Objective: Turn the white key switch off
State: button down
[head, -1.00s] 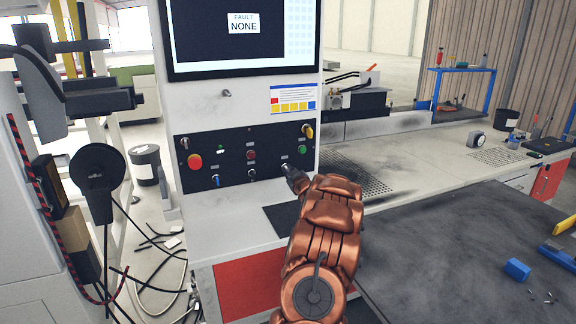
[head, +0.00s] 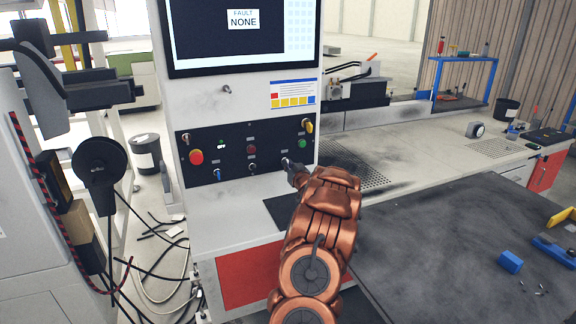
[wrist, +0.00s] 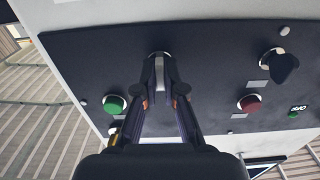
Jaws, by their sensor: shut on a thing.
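The white key switch (wrist: 159,69) is on the lower row of the black control panel (head: 240,135), near its right end in the head view. In the wrist view its pale part shows between my fingertips, lying roughly along the fingers. My gripper (wrist: 160,84) is shut on it, with one finger on each side. In the head view my gripper (head: 288,165) reaches the panel below the green button and hides most of the switch.
Close by on the panel are a green button (head: 302,143), a red button (head: 251,149), a black knob (wrist: 280,67), a blue switch (head: 217,174) and a yellow key switch (head: 309,126). The screen (head: 242,35) above reads FAULT NONE. A dark table (head: 440,250) stands at right.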

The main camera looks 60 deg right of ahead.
jog(key=shift+w+a, duration=0.1)
jog(key=c, duration=1.3)
grip_release()
jog(key=v, duration=1.2)
jog(key=shift+w, duration=0.1)
